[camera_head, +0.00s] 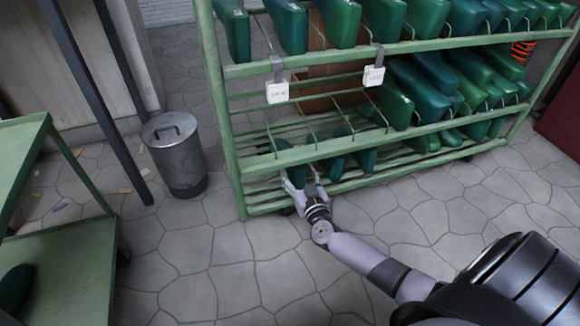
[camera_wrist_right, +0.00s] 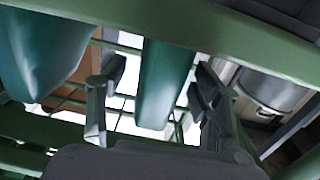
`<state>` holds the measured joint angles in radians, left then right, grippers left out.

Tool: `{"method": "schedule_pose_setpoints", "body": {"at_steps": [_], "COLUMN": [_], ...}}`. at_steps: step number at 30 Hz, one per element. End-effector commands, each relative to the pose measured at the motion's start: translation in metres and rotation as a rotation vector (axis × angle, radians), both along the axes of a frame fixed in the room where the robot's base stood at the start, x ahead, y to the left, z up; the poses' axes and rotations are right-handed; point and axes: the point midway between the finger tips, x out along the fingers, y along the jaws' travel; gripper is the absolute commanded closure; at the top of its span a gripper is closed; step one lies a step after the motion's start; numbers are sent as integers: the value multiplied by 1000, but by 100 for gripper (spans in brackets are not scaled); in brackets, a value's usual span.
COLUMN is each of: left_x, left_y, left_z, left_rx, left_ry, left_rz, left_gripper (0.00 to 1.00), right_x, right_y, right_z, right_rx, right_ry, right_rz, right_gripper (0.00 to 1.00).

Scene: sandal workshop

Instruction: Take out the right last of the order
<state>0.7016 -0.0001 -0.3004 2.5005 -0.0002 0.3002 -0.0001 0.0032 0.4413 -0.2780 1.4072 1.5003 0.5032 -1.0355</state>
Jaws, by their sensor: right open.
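My right gripper (camera_head: 303,182) is at the lower left front of the green rack (camera_head: 235,160). Its fingers are open. In the right wrist view, the fingers (camera_wrist_right: 157,90) stand on either side of a narrow teal last (camera_wrist_right: 165,75), with gaps visible. This looks like the leftmost last (camera_head: 296,172) on the lowest shelf, partly hidden by the gripper. A second last (camera_head: 332,166) and a third (camera_head: 365,160) are to its right. A wider teal last (camera_wrist_right: 45,45) is at the left of the wrist view. My left gripper is out of view.
Several green and teal lasts fill the upper shelves. White tags (camera_head: 277,92) (camera_head: 373,75) hang from a rail. A metal bin (camera_head: 175,155) stands left of the rack. A green cart (camera_head: 70,265) at left bears a dark last (camera_head: 14,290). The stone floor in front is clear.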

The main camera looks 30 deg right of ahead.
Motion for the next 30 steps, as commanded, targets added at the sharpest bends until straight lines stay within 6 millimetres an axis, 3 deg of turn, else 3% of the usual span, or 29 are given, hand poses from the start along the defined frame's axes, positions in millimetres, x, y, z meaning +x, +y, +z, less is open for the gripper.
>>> {"method": "schedule_pose_setpoints", "body": {"at_steps": [1, 3, 13, 30], "left_x": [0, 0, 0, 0], "left_y": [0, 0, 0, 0], "left_z": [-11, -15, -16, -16], "left_rx": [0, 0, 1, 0], "left_ry": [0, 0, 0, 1], "left_rz": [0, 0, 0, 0], "left_gripper": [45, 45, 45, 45], "right_x": [8, 16, 21, 21], "right_y": [-2, -4, -6, -6], "right_z": [-4, -3, 0, 0], "right_rx": [-1, -2, -1, -1], "right_ry": [-4, -3, 0, 0], "right_rz": [0, -1, 0, 0], "right_gripper": [40, 40, 41, 79]}}
